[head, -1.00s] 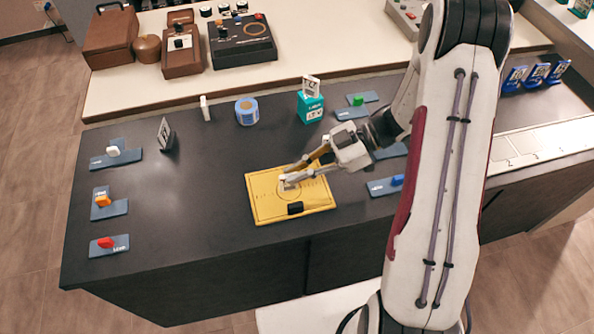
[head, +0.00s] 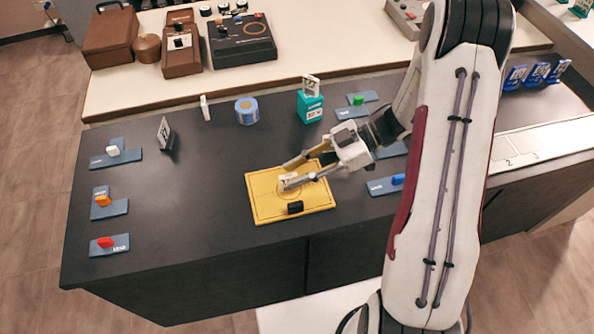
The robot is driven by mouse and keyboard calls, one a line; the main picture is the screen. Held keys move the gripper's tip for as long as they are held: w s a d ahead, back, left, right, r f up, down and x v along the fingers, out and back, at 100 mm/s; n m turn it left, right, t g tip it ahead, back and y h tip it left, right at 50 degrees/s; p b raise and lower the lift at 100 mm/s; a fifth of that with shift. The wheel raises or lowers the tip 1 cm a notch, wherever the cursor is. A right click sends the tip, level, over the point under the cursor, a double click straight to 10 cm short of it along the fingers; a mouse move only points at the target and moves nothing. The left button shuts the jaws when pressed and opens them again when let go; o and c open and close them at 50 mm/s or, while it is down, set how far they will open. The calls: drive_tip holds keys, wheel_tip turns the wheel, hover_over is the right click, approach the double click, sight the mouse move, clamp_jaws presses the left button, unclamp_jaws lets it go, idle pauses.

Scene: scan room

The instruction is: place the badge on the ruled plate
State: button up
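The yellow plate (head: 262,206) lies flat on the dark counter, with thin lines marked on its face. My gripper (head: 285,175) is low over the middle of the plate, reaching in from the right. Its two fingers are spread apart, one toward the back and one toward the front. A small pale patch, perhaps the badge, shows at the front fingertip over the plate's centre; the finger mostly hides it, and I cannot tell its outline. A small black block (head: 295,207) sits on the plate's front part, just in front of the fingers.
A teal box (head: 310,107) with a card, a blue tape roll (head: 246,111) and a white stick (head: 205,108) stand behind the plate. A card stand (head: 165,134) is to the left. Blue-grey pads with coloured pieces line both sides. The counter left of the plate is clear.

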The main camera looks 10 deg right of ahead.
drive_tip(key=v, duration=1.1)
drive_tip(key=shift+d, duration=0.35)
drive_tip(key=shift+r, duration=0.15)
